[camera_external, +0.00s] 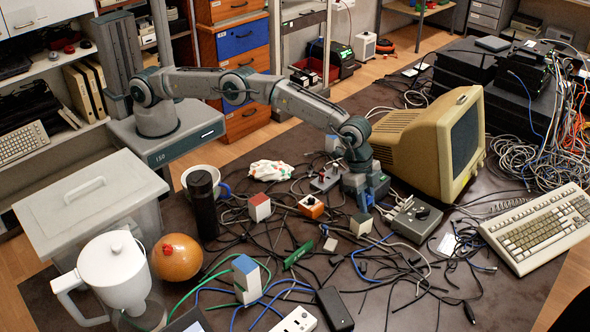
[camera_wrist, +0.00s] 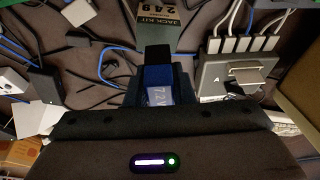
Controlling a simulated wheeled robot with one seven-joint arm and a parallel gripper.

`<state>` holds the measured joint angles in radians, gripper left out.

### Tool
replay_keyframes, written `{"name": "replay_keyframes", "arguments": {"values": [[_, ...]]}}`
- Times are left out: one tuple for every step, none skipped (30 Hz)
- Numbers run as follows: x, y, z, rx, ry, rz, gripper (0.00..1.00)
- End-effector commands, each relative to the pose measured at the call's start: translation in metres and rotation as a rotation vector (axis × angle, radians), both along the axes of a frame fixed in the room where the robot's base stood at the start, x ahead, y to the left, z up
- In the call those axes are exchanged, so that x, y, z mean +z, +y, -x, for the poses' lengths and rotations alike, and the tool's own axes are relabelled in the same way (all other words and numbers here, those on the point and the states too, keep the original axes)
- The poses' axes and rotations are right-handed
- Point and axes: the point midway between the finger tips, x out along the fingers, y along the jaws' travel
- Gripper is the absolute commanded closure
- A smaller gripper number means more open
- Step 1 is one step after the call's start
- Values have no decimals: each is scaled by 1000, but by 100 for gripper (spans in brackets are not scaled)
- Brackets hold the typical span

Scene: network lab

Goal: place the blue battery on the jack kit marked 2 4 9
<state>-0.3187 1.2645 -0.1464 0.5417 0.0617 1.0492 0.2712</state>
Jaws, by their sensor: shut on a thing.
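In the wrist view my gripper (camera_wrist: 160,88) is shut on the blue battery (camera_wrist: 157,74), which has pale "72V" lettering on its near face. The jack kit (camera_wrist: 183,36), a grey-green box labelled "JACK KIT 249", lies just beyond the battery at the top edge, partly cut off. A black part (camera_wrist: 156,54) sits between the blue battery and the jack kit. I cannot tell whether the battery touches the kit.
A grey box (camera_wrist: 222,76) with white plugs stands to the right in the wrist view. The beige monitor (camera_external: 410,140) is close behind my gripper. Tangled cables cover the table. A keyboard (camera_external: 540,226) lies at right, and a red-sided white block (camera_external: 259,207) stands left.

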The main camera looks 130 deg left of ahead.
Motion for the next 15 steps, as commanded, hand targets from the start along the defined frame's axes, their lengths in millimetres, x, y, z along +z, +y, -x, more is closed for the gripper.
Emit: {"name": "replay_keyframes", "arguments": {"values": [[-7, 0, 1, 0, 4, 1, 100], [-12, 0, 1, 0, 4, 1, 100], [-18, 0, 1, 0, 5, 1, 100], [-22, 0, 1, 0, 3, 1, 100], [-24, 0, 1, 0, 2, 0, 100], [-26, 0, 0, 0, 1, 0, 100], [-27, 0, 0, 0, 0, 0, 100], [-27, 0, 0, 0, 0, -1, 100], [-27, 0, 0, 0, 0, -1, 100], [-27, 0, 0, 0, 0, -1, 100], [-27, 0, 0, 0, 0, -1, 100], [-27, 0, 0, 0, 0, 0, 100], [-28, 0, 0, 0, 0, 0, 100], [-29, 0, 0, 0, 0, 0, 100], [-31, 0, 0, 0, 0, 0, 100]]}}
